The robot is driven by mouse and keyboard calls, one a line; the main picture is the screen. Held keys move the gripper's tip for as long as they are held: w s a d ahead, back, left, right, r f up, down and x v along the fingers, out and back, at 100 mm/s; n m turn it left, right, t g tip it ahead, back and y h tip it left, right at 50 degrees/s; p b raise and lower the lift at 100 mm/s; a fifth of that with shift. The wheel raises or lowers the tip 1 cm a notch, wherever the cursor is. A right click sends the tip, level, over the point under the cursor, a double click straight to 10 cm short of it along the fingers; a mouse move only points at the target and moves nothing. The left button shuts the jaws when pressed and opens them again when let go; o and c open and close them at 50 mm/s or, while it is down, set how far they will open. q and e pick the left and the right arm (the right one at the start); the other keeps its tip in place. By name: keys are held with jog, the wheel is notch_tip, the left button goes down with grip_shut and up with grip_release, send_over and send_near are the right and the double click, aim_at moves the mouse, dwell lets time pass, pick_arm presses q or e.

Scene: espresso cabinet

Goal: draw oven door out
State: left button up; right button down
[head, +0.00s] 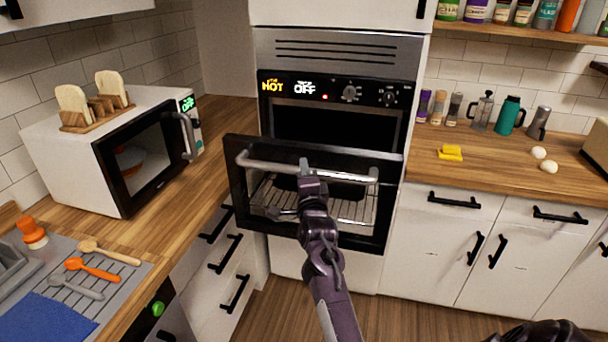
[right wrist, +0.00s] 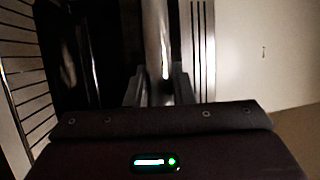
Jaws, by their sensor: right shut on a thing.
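The oven (head: 340,85) is built into a tall white cabinet in the middle of the head view. Its black door (head: 236,185) is tilted partly open, with a gap above its top edge. A grey bar handle (head: 260,164) runs across the door's upper front. My right gripper (head: 308,172) is shut on the handle near its middle and hides part of it. In the right wrist view the handle (right wrist: 157,45) runs between the gripper's fingers (right wrist: 157,88). A wire rack shows through the door's glass. My left gripper is not in view.
A white microwave (head: 70,150) with a toast rack on top stands on the left counter (head: 205,180). Drawers with black handles (head: 237,293) are left of the oven door. White cabinets (head: 420,245) stand to the right. Wood floor (head: 290,300) is clear below.

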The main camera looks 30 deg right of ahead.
jog(key=shift+s+a, duration=0.15)
jog(key=shift+a, duration=0.05)
jog(key=c, duration=1.3)
grip_release()
jog(key=shift+d, duration=0.1)
jog(key=shift+o, duration=0.2)
jog(key=shift+f, duration=0.15)
